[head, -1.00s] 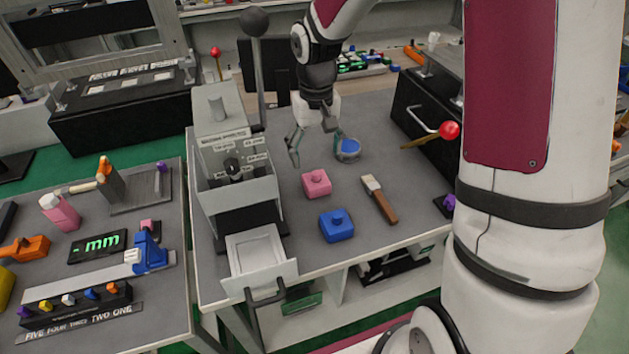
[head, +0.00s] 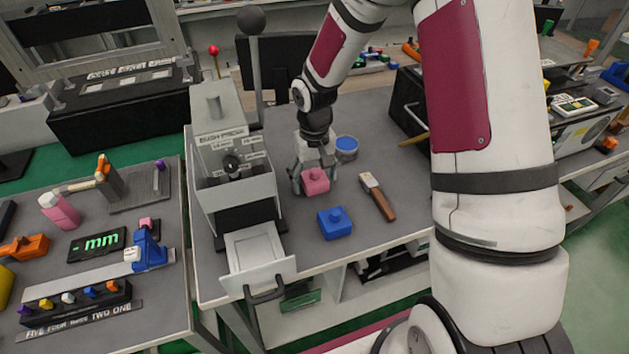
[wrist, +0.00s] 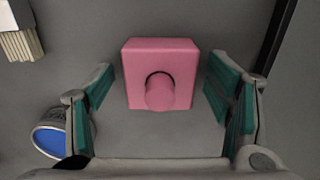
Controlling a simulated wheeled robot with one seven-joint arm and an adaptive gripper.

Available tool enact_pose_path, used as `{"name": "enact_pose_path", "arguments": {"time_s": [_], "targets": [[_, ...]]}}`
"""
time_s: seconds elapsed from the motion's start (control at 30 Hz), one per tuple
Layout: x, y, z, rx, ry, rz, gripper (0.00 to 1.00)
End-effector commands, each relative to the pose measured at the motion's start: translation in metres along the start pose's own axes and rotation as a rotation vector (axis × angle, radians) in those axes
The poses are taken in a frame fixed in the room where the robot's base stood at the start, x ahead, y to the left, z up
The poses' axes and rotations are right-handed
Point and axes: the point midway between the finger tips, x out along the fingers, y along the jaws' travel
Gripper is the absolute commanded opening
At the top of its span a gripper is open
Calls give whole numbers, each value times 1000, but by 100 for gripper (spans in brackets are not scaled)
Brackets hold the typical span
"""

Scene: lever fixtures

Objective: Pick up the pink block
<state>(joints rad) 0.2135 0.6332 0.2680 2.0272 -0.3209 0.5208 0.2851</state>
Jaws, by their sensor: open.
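The pink block (head: 315,181) sits on the grey bench top, with a round knob on its upper face. My gripper (head: 312,186) is low over the bench at the block, with a finger on each side in the head view. In the wrist view the pink block (wrist: 160,75) lies between the two teal-padded fingers (wrist: 163,95), with a gap on each side. The gripper is open and not touching the block as far as I can see.
A blue block (head: 335,224) stands in front of the pink one, and a brush (head: 378,197) lies to its right. A blue-topped round tin (head: 346,146) is behind it. The lever press (head: 232,160) with an open drawer (head: 256,252) stands to the left.

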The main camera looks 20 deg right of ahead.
Motion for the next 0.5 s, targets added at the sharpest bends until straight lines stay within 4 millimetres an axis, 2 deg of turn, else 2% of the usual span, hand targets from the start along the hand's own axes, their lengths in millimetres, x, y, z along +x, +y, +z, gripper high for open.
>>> {"name": "enact_pose_path", "arguments": {"time_s": [0.07, 0.33, 0.5], "targets": [[0, 0, 0, 0, 0, 0, 73], [0, 0, 0, 0, 0, 0, 14], [-1, 0, 0, 0, 1, 0, 13]]}}
